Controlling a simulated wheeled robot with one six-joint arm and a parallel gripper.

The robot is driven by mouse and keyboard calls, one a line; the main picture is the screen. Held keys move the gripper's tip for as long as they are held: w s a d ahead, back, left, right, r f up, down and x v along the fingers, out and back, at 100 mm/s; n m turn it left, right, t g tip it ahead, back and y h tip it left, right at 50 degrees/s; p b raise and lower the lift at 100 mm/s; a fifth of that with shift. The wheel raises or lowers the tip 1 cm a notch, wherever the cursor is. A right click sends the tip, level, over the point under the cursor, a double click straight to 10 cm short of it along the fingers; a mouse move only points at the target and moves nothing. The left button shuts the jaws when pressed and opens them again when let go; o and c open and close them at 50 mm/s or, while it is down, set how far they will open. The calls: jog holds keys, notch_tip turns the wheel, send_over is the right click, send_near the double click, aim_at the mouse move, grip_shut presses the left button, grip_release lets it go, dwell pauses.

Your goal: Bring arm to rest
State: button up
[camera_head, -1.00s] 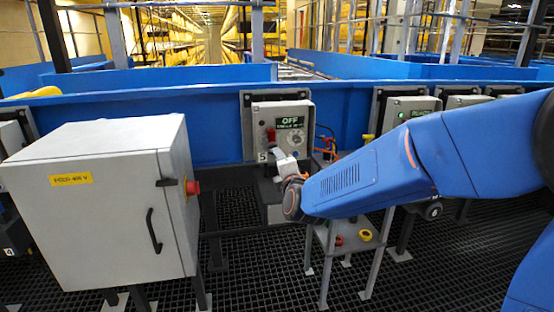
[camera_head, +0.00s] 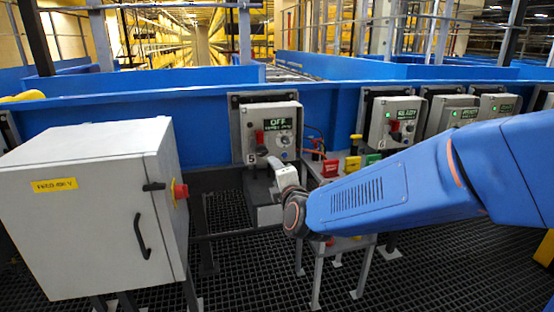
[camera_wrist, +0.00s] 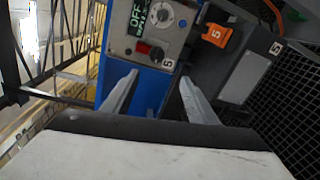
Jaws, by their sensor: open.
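My gripper shows in the wrist view (camera_wrist: 157,95) with its two fingers spread apart and nothing between them. Beyond the fingertips is a grey control box (camera_wrist: 172,25) with an OFF display, a red handle and a round dial. In the head view my blue arm reaches in from the right, and its wrist end is just below and in front of that control box (camera_head: 270,130), marked 5. The gripper's fingers are mostly hidden in the head view. I cannot tell whether they touch anything.
A large grey cabinet (camera_head: 85,205) with a red knob stands at left. A small stand (camera_head: 340,245) is under my arm, with red and yellow items (camera_head: 330,168) on it. More control boxes (camera_head: 395,125) line the blue conveyor wall (camera_head: 190,130). An orange tag (camera_wrist: 217,35) shows in the wrist view.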

jog(key=s+d+f+m+g+h, duration=0.1)
jog(key=s+d+f+m+g, duration=0.2)
jog(key=s+d+m, duration=0.4)
jog(key=s+d+f+m+g+h, duration=0.2)
jog(key=s+d+m, duration=0.6)
jog(key=s+d, duration=0.5)
jog(key=s+d+f+m+g+h, duration=0.2)
jog(key=s+d+f+m+g, duration=0.2)
jog(key=s, duration=1)
jog(key=d+m+g, duration=0.2)
jog(key=d+m, duration=0.2)
jog(key=d, duration=0.2)
jog(key=shift+d+f, duration=0.25)
jog(key=shift+d, duration=0.05)
